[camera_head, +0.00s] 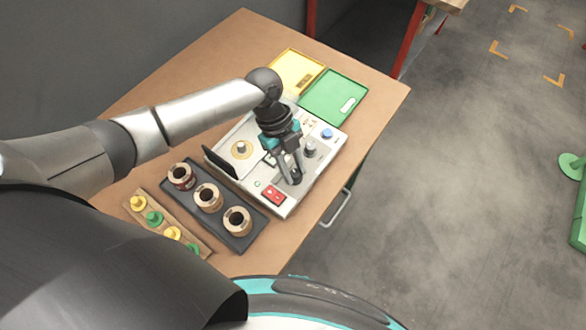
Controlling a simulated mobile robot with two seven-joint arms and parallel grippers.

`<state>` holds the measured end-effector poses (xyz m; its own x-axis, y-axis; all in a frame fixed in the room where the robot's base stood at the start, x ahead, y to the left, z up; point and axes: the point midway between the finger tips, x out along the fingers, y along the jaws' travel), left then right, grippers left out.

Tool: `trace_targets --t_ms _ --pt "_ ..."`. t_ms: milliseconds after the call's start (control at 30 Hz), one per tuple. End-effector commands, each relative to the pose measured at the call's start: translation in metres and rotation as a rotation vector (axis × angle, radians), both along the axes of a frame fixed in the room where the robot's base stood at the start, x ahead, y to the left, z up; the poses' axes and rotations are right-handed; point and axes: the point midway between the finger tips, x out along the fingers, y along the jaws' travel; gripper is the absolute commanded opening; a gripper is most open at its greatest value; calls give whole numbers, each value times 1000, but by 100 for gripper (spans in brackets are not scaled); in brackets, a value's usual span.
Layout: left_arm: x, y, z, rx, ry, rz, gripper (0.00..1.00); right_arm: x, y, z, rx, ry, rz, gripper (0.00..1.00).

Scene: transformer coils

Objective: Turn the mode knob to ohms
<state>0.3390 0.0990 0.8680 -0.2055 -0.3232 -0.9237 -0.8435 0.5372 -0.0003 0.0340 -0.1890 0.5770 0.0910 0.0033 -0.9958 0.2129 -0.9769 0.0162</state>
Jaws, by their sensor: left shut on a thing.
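The tester panel (250,130), a light grey box, stands on the table with a round post on its left part and controls along its right part. My left gripper (291,178) points down at the panel's front right, its fingers shut on a dark knob (296,180). The knob is mostly hidden between the fingers, so its pointer and any ohms mark cannot be read. Behind it are a grey knob (310,150) and a blue knob (327,133). A red switch (274,196) sits near the front edge. My right gripper is not in view.
A dark tray (240,247) holds three coils in front of the panel. A wooden strip (186,236) carries yellow and green pegs. Yellow (296,70) and green (335,95) trays lie behind the panel. The wooden table's (210,65) back left is clear.

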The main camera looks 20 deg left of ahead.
Motion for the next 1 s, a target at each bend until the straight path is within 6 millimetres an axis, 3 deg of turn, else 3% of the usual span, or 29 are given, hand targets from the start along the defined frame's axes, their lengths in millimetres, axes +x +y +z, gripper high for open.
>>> trace_targets --t_ms 667,700,933,1000 --pt "0 0 0 1 0 -60 0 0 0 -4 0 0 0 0" --pt "0 0 0 1 0 -60 38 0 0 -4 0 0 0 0" --pt "0 0 0 0 0 -59 64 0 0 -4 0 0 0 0" --pt "0 0 0 0 0 -59 64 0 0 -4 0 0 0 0"
